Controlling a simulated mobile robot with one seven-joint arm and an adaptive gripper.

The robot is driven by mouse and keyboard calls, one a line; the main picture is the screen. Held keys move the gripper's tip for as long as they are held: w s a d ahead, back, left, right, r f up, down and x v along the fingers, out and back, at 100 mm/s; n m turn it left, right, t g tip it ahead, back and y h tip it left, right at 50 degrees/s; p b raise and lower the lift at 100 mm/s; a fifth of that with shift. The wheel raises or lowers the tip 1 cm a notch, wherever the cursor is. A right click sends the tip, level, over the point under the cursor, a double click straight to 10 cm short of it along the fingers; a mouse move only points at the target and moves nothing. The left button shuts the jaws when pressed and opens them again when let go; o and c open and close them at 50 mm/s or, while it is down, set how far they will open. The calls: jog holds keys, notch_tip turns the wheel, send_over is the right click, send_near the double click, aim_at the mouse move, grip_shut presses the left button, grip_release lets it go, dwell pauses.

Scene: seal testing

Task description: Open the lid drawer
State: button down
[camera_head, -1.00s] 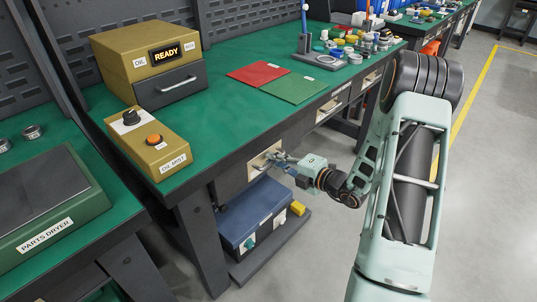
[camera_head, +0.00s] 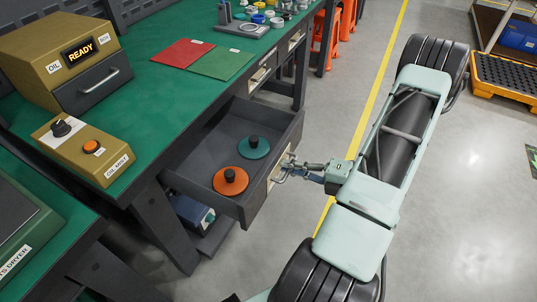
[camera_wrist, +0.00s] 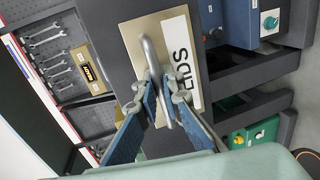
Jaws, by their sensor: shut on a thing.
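The lid drawer (camera_head: 205,155) is pulled out from under the green-topped bench in the head view. An orange lid (camera_head: 230,181) and a teal lid (camera_head: 254,147), each with a black knob, lie inside it. My gripper (camera_head: 287,170) is at the drawer's front, shut on its metal handle. In the wrist view, my gripper (camera_wrist: 165,88) has its fingers around the handle (camera_wrist: 153,62), in front of a beige plate with a white label (camera_wrist: 181,62) that reads as "LIDS", partly covered.
A blue box (camera_head: 192,212) sits below the drawer. The oil mist box (camera_head: 83,145) and the READY unit (camera_head: 70,60) stand on the bench (camera_head: 150,105). Red (camera_head: 187,52) and green mats lie farther back. The floor (camera_head: 330,110) right of the bench is clear.

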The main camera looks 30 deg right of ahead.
jog(key=shift+f+v, duration=0.2)
jog(key=shift+v, duration=0.75)
jog(key=shift+f+v, duration=0.2)
jog(key=shift+v, duration=0.7)
jog(key=shift+f+v, duration=0.2)
jog(key=shift+v, duration=0.75)
jog(key=shift+d, duration=0.1)
jog(key=c, duration=2.3)
grip_release()
jog(key=shift+c, duration=0.2)
jog(key=shift+s, duration=0.15)
jog(key=v, duration=1.2)
